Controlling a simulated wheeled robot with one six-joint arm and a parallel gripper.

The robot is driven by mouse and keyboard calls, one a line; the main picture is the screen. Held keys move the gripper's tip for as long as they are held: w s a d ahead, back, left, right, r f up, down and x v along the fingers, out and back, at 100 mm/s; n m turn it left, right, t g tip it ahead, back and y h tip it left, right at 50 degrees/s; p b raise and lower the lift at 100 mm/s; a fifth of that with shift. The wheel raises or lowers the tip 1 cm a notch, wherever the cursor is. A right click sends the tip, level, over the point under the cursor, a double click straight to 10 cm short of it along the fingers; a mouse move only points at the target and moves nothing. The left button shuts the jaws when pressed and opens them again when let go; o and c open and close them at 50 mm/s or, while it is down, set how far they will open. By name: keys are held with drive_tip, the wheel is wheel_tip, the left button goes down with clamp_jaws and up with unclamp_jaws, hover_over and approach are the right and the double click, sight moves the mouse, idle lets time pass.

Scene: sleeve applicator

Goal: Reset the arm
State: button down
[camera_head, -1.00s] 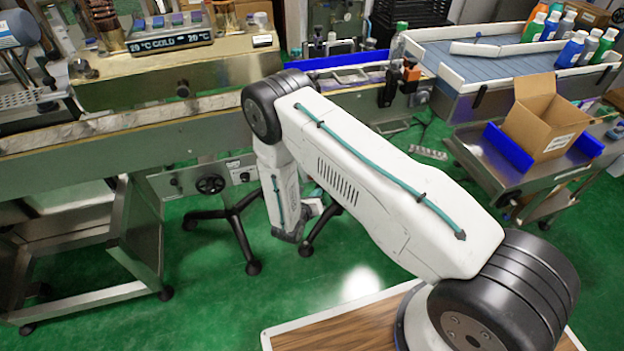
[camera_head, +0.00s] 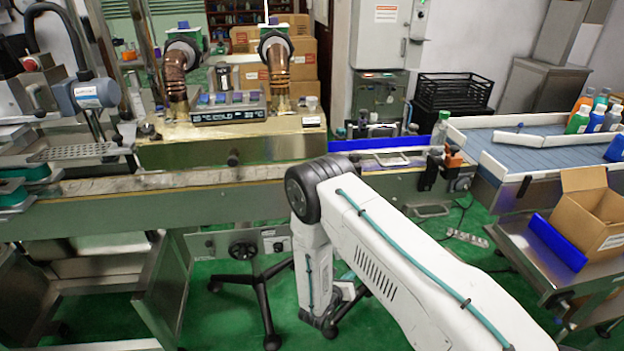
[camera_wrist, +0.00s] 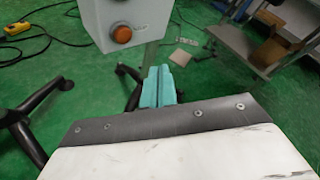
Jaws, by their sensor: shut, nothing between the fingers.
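My white arm (camera_head: 380,245) with a teal cable folds at the elbow in front of the conveyor, and its forearm hangs down to the floor side. In the wrist view the two teal fingers of my gripper (camera_wrist: 161,72) lie together with nothing between them. They point away over the green floor, apart from any object. In the head view my fingers are not clear at the end of the forearm.
The conveyor (camera_head: 120,215) runs behind my arm, with the sleeve machine (camera_head: 225,145) on it. A cardboard box (camera_head: 590,215) stands on a cart at right, near bottles (camera_head: 578,120). The wrist view shows a control box with an orange button (camera_wrist: 122,34) and black stand legs (camera_wrist: 50,92) close by.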

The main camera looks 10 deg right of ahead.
drive_tip(key=s+d+r+m+g+h, duration=0.1)
drive_tip(key=s+d+r+m+g, duration=0.25)
drive_tip(key=s+r+m, duration=0.35)
drive_tip(key=s+d+r+m+g+h, duration=0.15)
drive_tip(key=r+m+g, duration=0.35)
drive_tip(key=r, duration=0.5)
drive_tip(key=s+d+r+m+g, duration=0.3)
drive_tip(key=s+r+m+g, duration=0.25)
drive_tip(key=r, duration=0.25)
drive_tip(key=s+a+r+m+t+y, duration=0.2)
drive_tip(key=s+r+m+y, duration=0.4)
drive_tip(key=s+r, duration=0.5)
drive_tip(key=s+a+r+m+t+y, duration=0.2)
drive_tip(key=s+r+m+y, duration=0.4)
drive_tip(key=r, duration=1.1)
drive_tip(key=shift+s+r+m+t, duration=0.15)
drive_tip(key=shift+s+m+t, duration=0.25)
drive_tip(key=shift+s+m, duration=1.7)
drive_tip(key=shift+s+n+y, duration=0.25)
drive_tip(key=shift+s+n, duration=0.15)
drive_tip(key=shift+n, duration=0.05)
